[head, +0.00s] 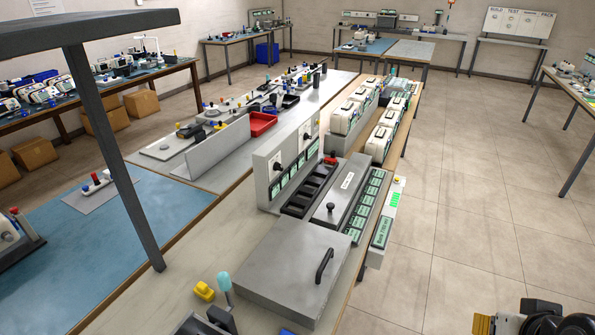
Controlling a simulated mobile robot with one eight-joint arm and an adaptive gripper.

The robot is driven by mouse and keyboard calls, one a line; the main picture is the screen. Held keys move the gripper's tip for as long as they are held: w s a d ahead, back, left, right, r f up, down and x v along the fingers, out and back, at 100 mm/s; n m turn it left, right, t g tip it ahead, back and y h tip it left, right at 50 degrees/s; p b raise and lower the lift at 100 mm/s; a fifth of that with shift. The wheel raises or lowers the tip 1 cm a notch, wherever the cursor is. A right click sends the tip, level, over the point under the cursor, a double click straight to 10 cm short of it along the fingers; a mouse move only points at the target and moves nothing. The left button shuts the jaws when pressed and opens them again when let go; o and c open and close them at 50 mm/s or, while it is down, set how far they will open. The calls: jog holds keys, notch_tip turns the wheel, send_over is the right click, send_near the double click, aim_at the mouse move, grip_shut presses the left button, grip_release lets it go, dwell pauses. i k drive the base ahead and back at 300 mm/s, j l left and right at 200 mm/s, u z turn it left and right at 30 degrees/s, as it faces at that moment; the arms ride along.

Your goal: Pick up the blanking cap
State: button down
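I cannot tell for certain which thing is the blanking cap. A small yellow piece (204,291) lies on the near left part of the bench, left of the grey lidded box, and its shape is too small to name. Beside it stands a cyan-topped upright piece (224,282). A black piece (222,319) is cut by the bottom edge. My gripper's fingertips do not show. A black and brass-coloured part at the bottom right corner may be part of my arm.
The grey box (290,268) with a black handle covers the near bench end. Beyond it stand a panel with green displays (366,205), a red tray (262,123) and white devices (346,117). A dark post frame (115,160) rises at left. The tiled floor (470,220) at right is clear.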

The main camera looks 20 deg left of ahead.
aim_at(202, 289)
jog(key=u, duration=1.9)
